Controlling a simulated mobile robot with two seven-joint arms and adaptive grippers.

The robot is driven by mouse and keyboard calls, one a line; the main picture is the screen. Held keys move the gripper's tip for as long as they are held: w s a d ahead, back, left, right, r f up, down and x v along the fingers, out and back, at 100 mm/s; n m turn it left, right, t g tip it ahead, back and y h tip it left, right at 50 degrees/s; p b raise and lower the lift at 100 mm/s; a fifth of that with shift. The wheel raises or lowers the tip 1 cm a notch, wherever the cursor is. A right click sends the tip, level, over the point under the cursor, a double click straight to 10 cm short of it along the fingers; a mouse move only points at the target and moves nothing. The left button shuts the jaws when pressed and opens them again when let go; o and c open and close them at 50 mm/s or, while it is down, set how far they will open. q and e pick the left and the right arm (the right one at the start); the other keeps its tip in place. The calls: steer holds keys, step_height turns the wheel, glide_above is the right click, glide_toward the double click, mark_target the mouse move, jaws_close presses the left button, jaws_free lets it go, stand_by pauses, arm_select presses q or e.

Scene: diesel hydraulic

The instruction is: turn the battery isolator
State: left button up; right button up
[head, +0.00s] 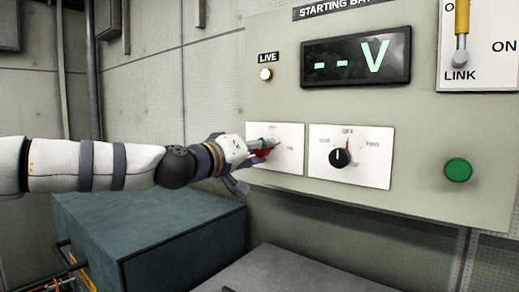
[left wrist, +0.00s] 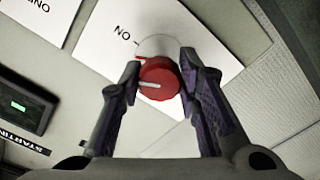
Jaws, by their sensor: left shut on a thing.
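The battery isolator is a red round knob (left wrist: 158,86) on a white plate (head: 290,136) at the left of the panel. My left gripper (head: 262,148) reaches it from the left in the head view and hides most of it. In the left wrist view the two dark fingers (left wrist: 160,72) stand on either side of the red knob, shut on it. A pale line on the knob's face points left in that view, and the "ON" mark is above and left of the knob. The rest of the plate's lettering is too small to read. My right gripper is not in view.
Beside the plate is a black selector knob (head: 338,157) on its own white plate. Above are a lit LIVE lamp (head: 265,74) and a display (head: 356,56) reading "-- V". A green button (head: 458,170) and yellow LINK lever (head: 462,30) are right. Dark cabinets (head: 150,225) stand below.

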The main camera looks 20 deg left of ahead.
arm_select(q)
steer(key=n, duration=1.2)
steer(key=shift+n, duration=0.3)
stand_by(0.3)
steer(key=o, duration=1.1)
steer(key=shift+o, duration=0.2)
steer(key=v, duration=1.2)
